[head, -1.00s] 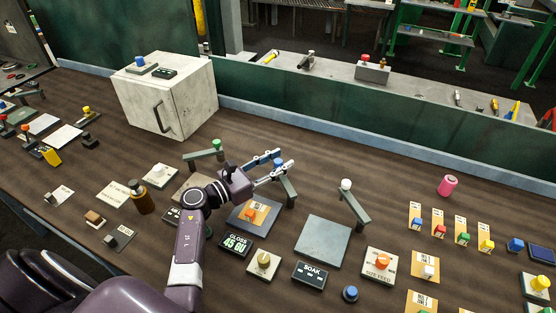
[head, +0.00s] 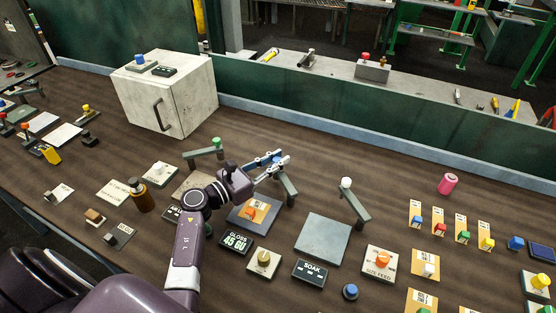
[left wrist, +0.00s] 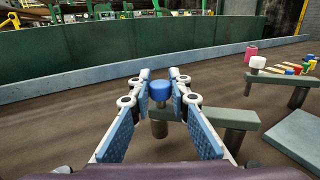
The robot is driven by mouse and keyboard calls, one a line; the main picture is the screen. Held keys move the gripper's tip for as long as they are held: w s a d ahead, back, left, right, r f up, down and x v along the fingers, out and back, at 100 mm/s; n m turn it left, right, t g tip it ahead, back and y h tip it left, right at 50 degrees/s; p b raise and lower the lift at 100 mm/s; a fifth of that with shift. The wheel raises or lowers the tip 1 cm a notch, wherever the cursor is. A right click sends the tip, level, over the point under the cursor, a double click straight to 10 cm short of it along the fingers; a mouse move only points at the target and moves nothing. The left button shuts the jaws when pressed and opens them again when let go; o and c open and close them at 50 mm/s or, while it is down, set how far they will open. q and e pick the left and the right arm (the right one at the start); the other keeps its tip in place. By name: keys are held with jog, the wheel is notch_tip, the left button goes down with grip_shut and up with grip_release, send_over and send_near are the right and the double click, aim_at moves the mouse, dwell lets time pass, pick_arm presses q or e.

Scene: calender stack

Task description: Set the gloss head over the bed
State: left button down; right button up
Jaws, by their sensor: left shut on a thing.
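The gloss head is a grey swing arm (head: 287,188) with a blue knob (left wrist: 160,91) at its far end. It stands at the back right of a dark grey bed plate (head: 238,216), beside it and not across its middle. An orange card with a small red-orange piece (head: 253,213) lies on that plate. My left gripper (head: 281,159) is shut on the blue knob from the left. In the left wrist view the knob sits between the fingertips, and the grey arm runs off to the right below. My forearm and hand hide part of the plate's left side.
A GLOSS 45 GU display (head: 236,243) lies in front of the bed. A green-knobbed arm (head: 204,153) stands to the left, a white-knobbed arm (head: 354,203) to the right by another grey plate (head: 323,241). A white cabinet (head: 170,98) stands behind. The table's back middle is clear.

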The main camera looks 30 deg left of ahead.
pick_arm(q)
jog(key=shift+s+a+n+t+y, duration=0.3)
jog(key=shift+s+n+y, duration=0.25)
jog(key=shift+y, duration=0.4)
jog(key=shift+s+a+n+t+y, duration=0.2)
jog(key=shift+s+n+t+y, duration=0.15)
jog(key=shift+n+y, duration=0.5)
jog(key=c, duration=1.8)
grip_release()
jog(key=shift+o, duration=0.2)
jog(key=s, duration=0.4)
jog(key=s+a, duration=0.1)
jog(key=s, duration=0.3)
jog(key=s+a, duration=0.1)
jog(key=s, duration=0.3)
jog(key=shift+a, duration=0.1)
jog(key=shift+w, duration=0.1)
